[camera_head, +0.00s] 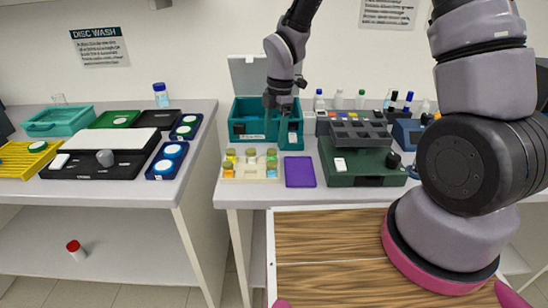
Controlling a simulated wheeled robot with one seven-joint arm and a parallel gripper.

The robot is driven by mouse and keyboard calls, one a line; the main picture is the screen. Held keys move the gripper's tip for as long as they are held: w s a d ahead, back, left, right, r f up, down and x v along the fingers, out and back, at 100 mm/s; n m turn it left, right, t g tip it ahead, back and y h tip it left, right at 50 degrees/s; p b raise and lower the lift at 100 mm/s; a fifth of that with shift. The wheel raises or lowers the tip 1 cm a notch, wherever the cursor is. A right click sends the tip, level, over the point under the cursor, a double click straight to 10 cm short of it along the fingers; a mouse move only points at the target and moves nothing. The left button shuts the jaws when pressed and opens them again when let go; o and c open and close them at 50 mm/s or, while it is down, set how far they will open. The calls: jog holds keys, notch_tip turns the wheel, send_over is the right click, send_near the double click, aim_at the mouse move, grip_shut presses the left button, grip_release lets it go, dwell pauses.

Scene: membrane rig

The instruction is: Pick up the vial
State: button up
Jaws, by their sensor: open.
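A small white vial with a red cap (75,249) is on the lower shelf at the left. Several small vials with green caps and yellow, orange or blue contents (251,157) sit in a cream rack (250,179) on the right bench. I cannot tell which one the task means. My gripper (280,108) hangs pointing down over the teal box (240,125), behind the rack and well away from the red-capped vial. It is small and dark here, open, with nothing visible in it.
A purple mat (300,172) lies beside the rack. A dark green case (360,172) and several bottles stand right of it. On the left bench are a black and white device (107,151), trays and a blue-capped bottle (161,95). The lower left shelf (130,250) is mostly clear.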

aim_at(272, 150)
jog(key=f, duration=0.5)
jog(key=shift+s+a+f, duration=0.3)
jog(key=shift+s+a, duration=0.1)
grip_shut()
